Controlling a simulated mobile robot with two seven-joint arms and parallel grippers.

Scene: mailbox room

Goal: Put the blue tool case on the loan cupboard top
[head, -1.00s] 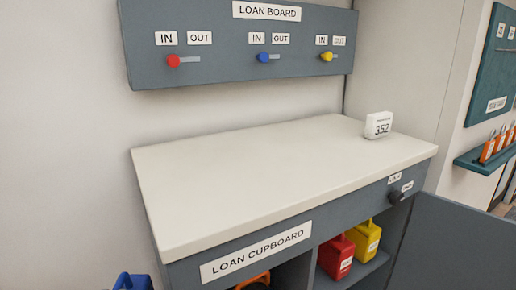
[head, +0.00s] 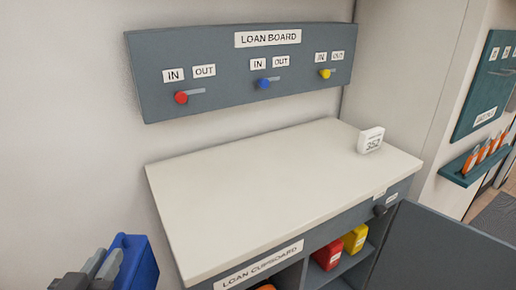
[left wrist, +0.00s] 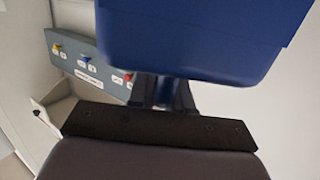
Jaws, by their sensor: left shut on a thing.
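The blue tool case (head: 136,262) is at the lower left of the head view, left of the loan cupboard. My left gripper (head: 108,264) is shut on it. The case also fills the top of the left wrist view (left wrist: 195,40), where the fingers are mostly hidden behind it. The loan cupboard top (head: 270,190) is a pale slab, bare over most of its area. The case is apart from it, beyond its left edge. My right gripper is not in view.
A small white block marked 352 (head: 371,140) stands at the top's back right corner. The loan board (head: 240,70) hangs on the wall above. Red (head: 328,256) and yellow (head: 355,239) cases sit inside the cupboard, whose door (head: 440,250) is open at the right.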

